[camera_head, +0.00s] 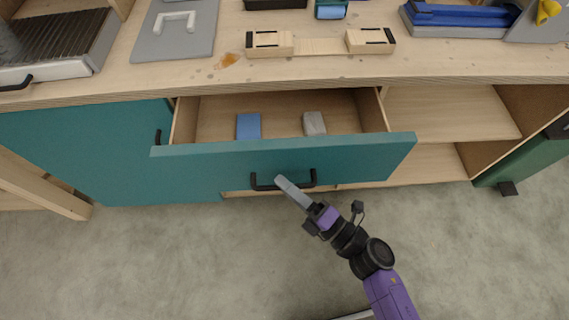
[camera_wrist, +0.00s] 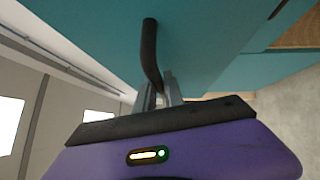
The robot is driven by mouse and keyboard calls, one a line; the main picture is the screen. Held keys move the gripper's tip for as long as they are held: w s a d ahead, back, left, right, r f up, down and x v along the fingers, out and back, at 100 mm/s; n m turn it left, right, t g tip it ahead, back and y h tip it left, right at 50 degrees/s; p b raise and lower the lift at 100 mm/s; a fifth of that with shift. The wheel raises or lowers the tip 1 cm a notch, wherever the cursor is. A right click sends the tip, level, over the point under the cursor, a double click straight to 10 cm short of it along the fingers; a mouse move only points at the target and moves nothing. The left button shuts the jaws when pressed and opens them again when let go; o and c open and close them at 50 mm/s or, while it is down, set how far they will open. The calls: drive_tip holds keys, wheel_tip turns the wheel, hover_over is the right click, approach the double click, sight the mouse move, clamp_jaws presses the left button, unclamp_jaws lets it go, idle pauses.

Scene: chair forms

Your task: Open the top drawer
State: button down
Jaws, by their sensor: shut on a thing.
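The top drawer (camera_head: 345,162) has a teal front and stands pulled out from the wooden cabinet. A blue block (camera_head: 249,126) and a grey block (camera_head: 314,123) lie inside it. Its black bar handle (camera_head: 262,185) is on the front face and also shows in the wrist view (camera_wrist: 149,50). My gripper (camera_head: 282,182) is at the handle's middle, its grey fingers shut on the bar. In the wrist view the gripper (camera_wrist: 165,92) has a finger on each side of the bar. The fingertips' contact is partly hidden by the fingers.
A teal cabinet door (camera_head: 90,150) with a black handle is left of the drawer. Open shelves (camera_head: 450,110) are on the right. The worktop (camera_head: 330,72) above holds wooden blocks, a grey plate and blue trays. The floor (camera_head: 180,265) in front is mostly clear.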

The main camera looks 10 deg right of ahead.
drive_tip(key=s+a+b, duration=0.1)
drive_tip(key=s+a, duration=0.1)
drive_tip(key=s, duration=1.5)
drive_tip(key=shift+a+f, duration=0.1)
drive_tip(key=c, duration=1.5)
unclamp_jaws()
drive_tip(key=shift+w, duration=0.1)
drive_tip(key=shift+o, duration=0.2)
drive_tip(key=b+v, duration=0.1)
drive_tip(key=v, duration=0.6)
drive_tip(key=shift+s+d, duration=0.2)
drive_tip(key=shift+s, duration=0.15)
